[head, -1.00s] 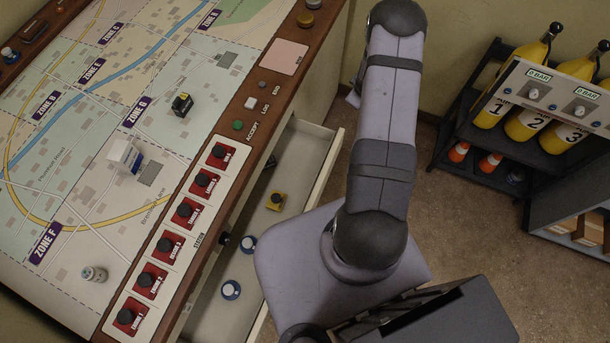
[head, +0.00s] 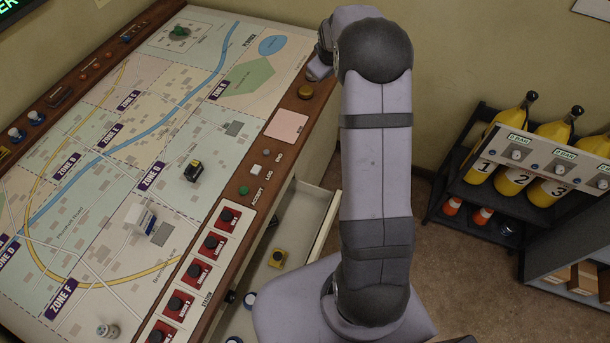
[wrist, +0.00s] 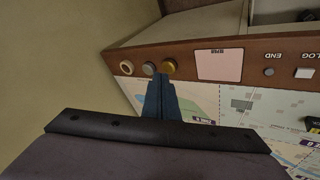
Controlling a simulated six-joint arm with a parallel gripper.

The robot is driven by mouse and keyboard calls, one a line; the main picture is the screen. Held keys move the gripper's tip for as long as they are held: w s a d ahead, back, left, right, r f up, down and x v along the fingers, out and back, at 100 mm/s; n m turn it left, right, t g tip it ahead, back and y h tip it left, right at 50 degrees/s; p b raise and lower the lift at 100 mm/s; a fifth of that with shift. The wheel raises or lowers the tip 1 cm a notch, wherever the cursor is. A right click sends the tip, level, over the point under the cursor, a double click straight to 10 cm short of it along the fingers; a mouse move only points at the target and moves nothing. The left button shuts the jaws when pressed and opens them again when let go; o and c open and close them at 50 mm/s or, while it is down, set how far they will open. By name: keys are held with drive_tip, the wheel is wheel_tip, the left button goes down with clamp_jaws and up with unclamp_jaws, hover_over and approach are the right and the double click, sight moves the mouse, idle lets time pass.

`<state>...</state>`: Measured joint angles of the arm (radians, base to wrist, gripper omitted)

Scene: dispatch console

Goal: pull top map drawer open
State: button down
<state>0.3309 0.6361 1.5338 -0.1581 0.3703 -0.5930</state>
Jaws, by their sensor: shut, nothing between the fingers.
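A pale drawer (head: 325,222) stands pulled out from the right side of the map console, with small items inside. Whether it is the top one cannot be told; its near end is cut off and partly behind my arm. My gripper shows in the wrist view as dark blue fingers (wrist: 160,80), shut together and empty. They appear over the console's wooden edge, close to a brass knob (wrist: 169,66) and a grey knob (wrist: 149,68). They are apart from the drawer. In the head view my wrist is at the console's far right corner and the fingertips are hidden.
The map top (head: 130,170) carries a white van model (head: 139,218), a dark block (head: 194,171) and a small cylinder (head: 107,330). A black rack with yellow cylinders (head: 515,178) stands right. Carpet (head: 450,270) between is clear.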

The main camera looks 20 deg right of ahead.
drive_tip(key=s+a+f+n+g+y+b, duration=0.1)
drive_tip(key=s+a+f+b, duration=0.15)
drive_tip(key=a+f, duration=0.35)
drive_tip(key=s+a+f+g+b, duration=0.2)
drive_tip(key=s+a+f, duration=0.15)
drive_tip(key=f, duration=0.45)
drive_tip(key=n+g+h+b, duration=0.1)
drive_tip(key=n+g+b, duration=0.3)
drive_tip(key=g+b, duration=0.35)
approach(310, 251)
drive_tip(key=shift+t, duration=0.45)
drive_tip(key=shift+s+p+x, duration=0.2)
drive_tip(key=shift+p+x, duration=0.2)
drive_tip(key=shift+x, duration=1.05)
drive_tip(key=shift+s+p+x, duration=0.15)
drive_tip(key=shift+p+x, duration=0.2)
drive_tip(key=shift+x, duration=1.05)
drive_tip(key=shift+r, duration=0.1)
drive_tip(key=s+d+b, duration=0.4)
drive_tip(key=s+d, duration=0.2)
drive_tip(key=shift+s+d+b, duration=0.3)
drive_tip(key=shift+s+b, duration=0.1)
drive_tip(key=shift+r, duration=0.2)
